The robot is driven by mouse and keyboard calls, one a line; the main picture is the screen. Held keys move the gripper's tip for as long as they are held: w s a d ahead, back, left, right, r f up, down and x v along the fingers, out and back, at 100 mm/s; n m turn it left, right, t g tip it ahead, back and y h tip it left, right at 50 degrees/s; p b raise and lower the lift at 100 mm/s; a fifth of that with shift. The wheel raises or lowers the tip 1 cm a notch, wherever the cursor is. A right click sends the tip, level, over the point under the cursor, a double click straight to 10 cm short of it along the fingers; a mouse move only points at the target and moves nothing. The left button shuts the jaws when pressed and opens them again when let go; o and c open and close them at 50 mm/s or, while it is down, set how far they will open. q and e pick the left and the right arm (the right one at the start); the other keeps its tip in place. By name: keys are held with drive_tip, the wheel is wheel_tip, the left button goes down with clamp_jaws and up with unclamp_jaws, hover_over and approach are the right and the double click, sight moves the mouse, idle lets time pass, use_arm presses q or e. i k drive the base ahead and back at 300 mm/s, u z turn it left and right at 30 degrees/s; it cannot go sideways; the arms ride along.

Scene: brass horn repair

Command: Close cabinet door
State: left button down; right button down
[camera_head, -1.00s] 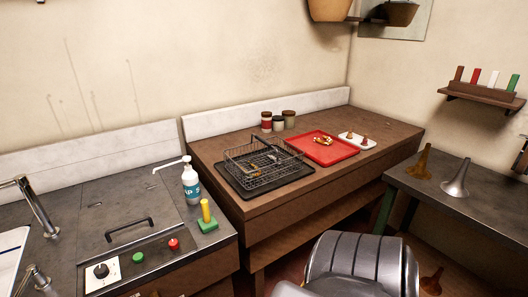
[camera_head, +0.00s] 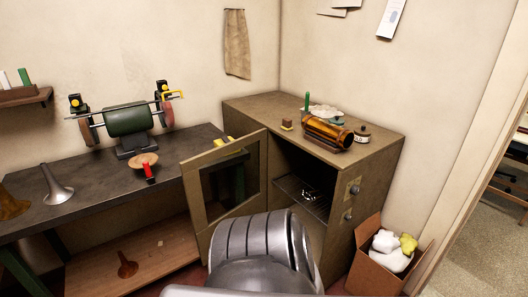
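The olive-brown cabinet (camera_head: 375,180) stands against the back wall, right of the middle of the head view. Its door (camera_head: 192,178), a frame with a glass or open middle, stands wide open and swings out to the left. The dark inside shows a wire shelf (camera_head: 290,194) with small bright bits on it. The cabinet's right front has two round knobs (camera_head: 348,216). The lower part of the opening is hidden behind a grey ribbed shape in the foreground. Neither of my grippers is in view.
A brown bottle-like cylinder (camera_head: 322,132) and small jars sit on the cabinet top. A cardboard box (camera_head: 367,266) with white and yellow stuff stands at its right. A dark bench (camera_head: 90,180) with a green grinder (camera_head: 128,118) lies left. A doorway opens far right.

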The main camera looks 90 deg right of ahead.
sight(204, 232)
drive_tip(key=z, duration=3.25)
drive_tip(key=k, duration=1.35)
drive_tip(key=u, duration=0.45)
drive_tip(key=i, duration=0.55)
drive_tip(key=u, duration=0.8)
drive_tip(key=i, duration=0.75)
drive_tip(key=z, duration=0.75)
drive_tip(key=i, duration=0.8)
drive_tip(key=z, duration=0.8)
